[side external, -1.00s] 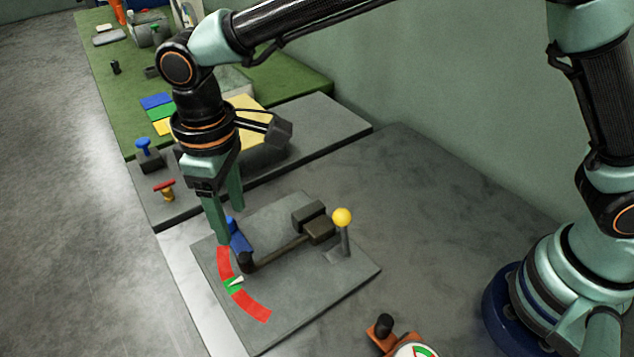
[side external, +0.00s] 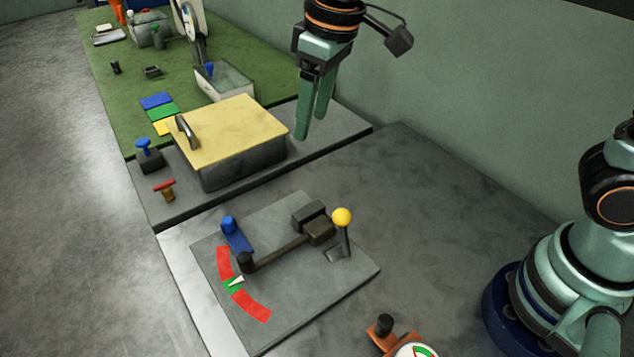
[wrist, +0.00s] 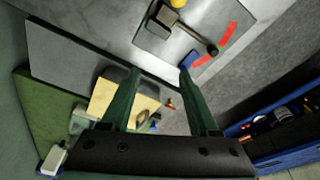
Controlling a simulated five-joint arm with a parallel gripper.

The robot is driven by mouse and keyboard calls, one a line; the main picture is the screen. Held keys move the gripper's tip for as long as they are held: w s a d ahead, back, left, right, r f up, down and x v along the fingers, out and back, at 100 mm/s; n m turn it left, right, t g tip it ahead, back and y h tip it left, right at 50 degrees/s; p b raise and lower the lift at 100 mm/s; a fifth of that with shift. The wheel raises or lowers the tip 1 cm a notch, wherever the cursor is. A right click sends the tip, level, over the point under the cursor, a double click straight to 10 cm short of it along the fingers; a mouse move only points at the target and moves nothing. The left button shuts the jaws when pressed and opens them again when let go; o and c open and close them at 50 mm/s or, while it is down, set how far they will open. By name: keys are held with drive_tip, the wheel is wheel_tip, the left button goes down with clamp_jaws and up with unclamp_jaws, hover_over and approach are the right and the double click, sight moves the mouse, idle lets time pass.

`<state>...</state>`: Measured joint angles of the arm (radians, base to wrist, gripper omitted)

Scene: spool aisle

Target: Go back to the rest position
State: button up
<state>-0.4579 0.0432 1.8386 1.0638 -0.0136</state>
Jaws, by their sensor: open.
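My gripper (side external: 312,128) hangs in the air to the right of the yellow-lidded box (side external: 236,126), fingers pointing down. Its fingers are a little apart and nothing is between them. In the wrist view the two green fingers of my gripper (wrist: 158,85) are spread wide. The grey lever plate (side external: 330,280) lies clear in front of my gripper. It carries a dark lever arm (side external: 280,250), a blue block (side external: 236,236), a yellow ball knob (side external: 342,216) and a red and green arc. The white pointer (side external: 238,281) stands at the green part.
A blue-topped knob (side external: 144,146) and a red-handled valve (side external: 165,188) stand left of the box. A clear open bin (side external: 226,82) and coloured tiles (side external: 160,113) are on the green mat (side external: 110,90). An orange fixture with a dial (side external: 382,333) is at the front. The wall is close behind.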

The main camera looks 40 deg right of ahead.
drive_tip(key=s+d+m+t, duration=0.1)
drive_tip(key=s+d, duration=0.3)
drive_tip(key=d, duration=0.5)
drive_tip(key=s+d+m+t+h, duration=0.1)
drive_tip(key=s+d+m, duration=0.3)
drive_tip(key=d, duration=0.5)
drive_tip(key=shift+s+d+r+t, duration=0.15)
drive_tip(key=shift+s+r+t, duration=0.2)
drive_tip(key=shift+t, duration=0.45)
drive_tip(key=shift+w+r, duration=0.1)
